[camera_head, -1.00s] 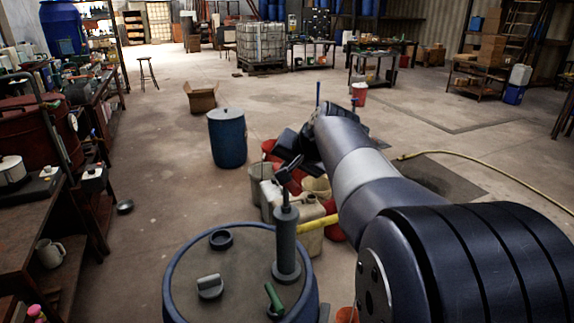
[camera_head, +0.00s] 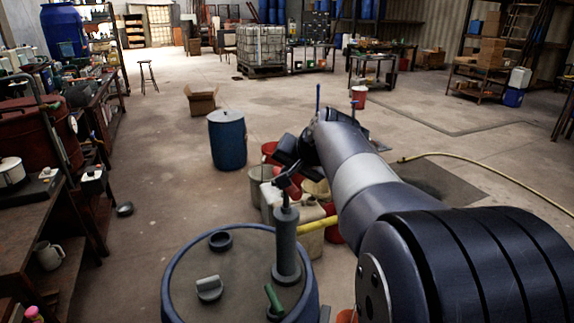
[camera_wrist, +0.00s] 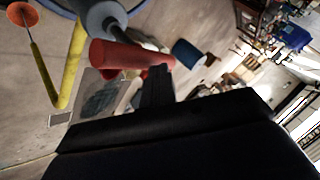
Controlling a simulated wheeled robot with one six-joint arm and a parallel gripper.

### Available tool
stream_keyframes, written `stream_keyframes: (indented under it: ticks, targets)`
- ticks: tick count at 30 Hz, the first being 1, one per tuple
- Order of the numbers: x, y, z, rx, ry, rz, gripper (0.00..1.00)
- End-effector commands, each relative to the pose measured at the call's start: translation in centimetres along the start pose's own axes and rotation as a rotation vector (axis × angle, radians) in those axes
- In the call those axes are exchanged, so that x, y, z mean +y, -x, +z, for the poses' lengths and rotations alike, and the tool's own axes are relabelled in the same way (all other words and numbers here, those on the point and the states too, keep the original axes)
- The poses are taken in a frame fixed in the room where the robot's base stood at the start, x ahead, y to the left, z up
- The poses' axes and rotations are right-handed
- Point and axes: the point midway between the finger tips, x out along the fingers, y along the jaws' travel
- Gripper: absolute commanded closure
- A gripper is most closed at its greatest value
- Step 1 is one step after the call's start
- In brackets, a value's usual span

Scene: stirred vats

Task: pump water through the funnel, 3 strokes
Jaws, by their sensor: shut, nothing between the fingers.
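A grey hand pump (camera_head: 286,245) stands upright on the lid of a blue drum (camera_head: 235,275) in the foreground. Its red handle (camera_head: 292,187) shows at the top, and lies large across the wrist view (camera_wrist: 125,55). My gripper (camera_head: 281,171) is shut and empty, with its dark fingers close to the handle. In the wrist view the fingertips (camera_wrist: 158,74) overlap the handle's right end; contact is unclear. A yellow pipe (camera_head: 318,223) runs right from the pump. A round orange piece (camera_wrist: 20,15), possibly the funnel, is at the wrist view's upper left.
Pale jerrycans (camera_head: 310,240) and red buckets stand behind the pump. A second blue drum (camera_head: 227,140) and an open carton (camera_head: 201,100) stand farther back. A cluttered workbench (camera_head: 40,230) lines the left. A yellow hose (camera_head: 480,175) lies on otherwise open floor at right.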

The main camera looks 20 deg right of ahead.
Motion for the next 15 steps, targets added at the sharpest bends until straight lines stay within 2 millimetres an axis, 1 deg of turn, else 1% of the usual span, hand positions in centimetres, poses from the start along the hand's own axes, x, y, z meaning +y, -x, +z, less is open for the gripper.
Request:
stream_keyframes:
  ticks: [15]
  targets:
    - [0.46,-0.61,0.49,-0.005,-0.001,0.002,1.00]
